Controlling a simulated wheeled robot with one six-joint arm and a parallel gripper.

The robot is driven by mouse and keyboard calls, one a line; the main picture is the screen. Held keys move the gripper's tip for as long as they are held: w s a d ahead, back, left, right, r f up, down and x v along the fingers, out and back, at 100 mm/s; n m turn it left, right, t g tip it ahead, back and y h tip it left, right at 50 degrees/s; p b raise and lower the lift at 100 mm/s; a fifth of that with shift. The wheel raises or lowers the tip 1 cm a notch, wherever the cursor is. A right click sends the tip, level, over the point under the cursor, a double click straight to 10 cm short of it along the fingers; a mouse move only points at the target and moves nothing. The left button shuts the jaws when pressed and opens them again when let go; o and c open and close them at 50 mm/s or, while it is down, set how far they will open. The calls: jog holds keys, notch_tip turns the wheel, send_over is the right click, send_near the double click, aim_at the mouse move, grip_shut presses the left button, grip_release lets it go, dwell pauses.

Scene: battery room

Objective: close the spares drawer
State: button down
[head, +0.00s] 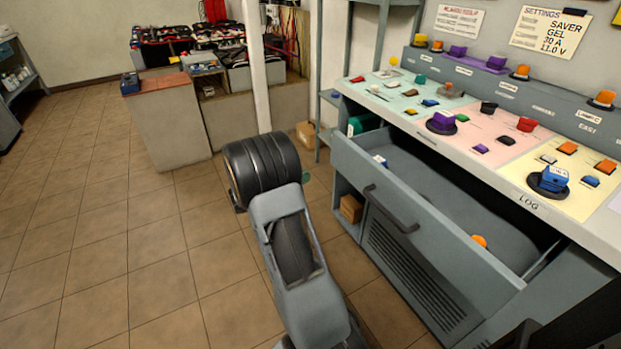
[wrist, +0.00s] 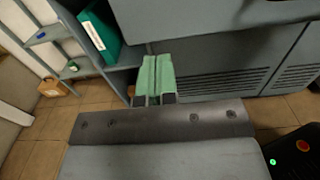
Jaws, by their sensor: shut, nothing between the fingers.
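The grey spares drawer (head: 425,220) stands pulled out from under the console in the head view. A dark bar handle (head: 392,208) is on its front. A small orange item (head: 479,241) and a small blue-and-white item (head: 380,160) lie inside. In the head view my arm mostly hides the gripper.
The console top (head: 470,140) above the drawer carries several coloured knobs and blocks. A vented cabinet (head: 410,265) is below it. A shelf with a green binder (wrist: 100,38) stands left of the drawer. Tiled floor (head: 110,240) is free at the left.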

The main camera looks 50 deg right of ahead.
aim_at(343, 163)
jog(key=b+x, duration=0.1)
jog(key=x, duration=1.1)
jog(key=shift+s+b, duration=0.1)
jog(key=shift+b, duration=0.25)
